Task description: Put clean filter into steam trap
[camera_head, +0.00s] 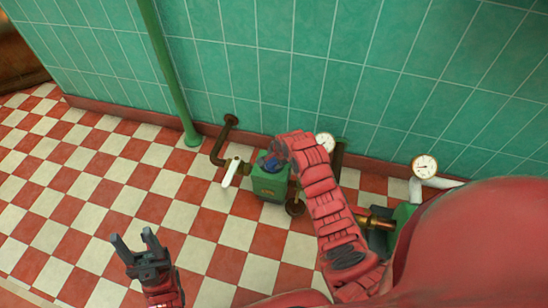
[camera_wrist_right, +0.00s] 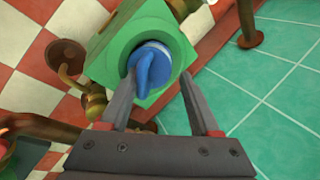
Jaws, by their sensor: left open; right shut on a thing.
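The steam trap is a green box-shaped body (camera_head: 270,184) on the pipe line near the wall. In the right wrist view it (camera_wrist_right: 108,62) has a round opening facing the gripper. A blue filter (camera_wrist_right: 152,66) with a raised grip sits in that opening; how deep it reaches is hidden. My right gripper (camera_wrist_right: 158,78) has its fingers on either side of the blue grip and is shut on it. In the head view my right gripper (camera_head: 274,157) is at the top of the trap, partly hidden by my arm. My left gripper (camera_head: 132,240) is open and empty above the floor.
A white-handled valve (camera_head: 231,172) stands just left of the trap, on a brown pipe (camera_head: 217,150). White gauges (camera_head: 324,141) (camera_head: 424,166) are to the right. A green vertical pipe (camera_head: 166,70) runs up the tiled wall. The checkered floor (camera_head: 70,180) at left is clear.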

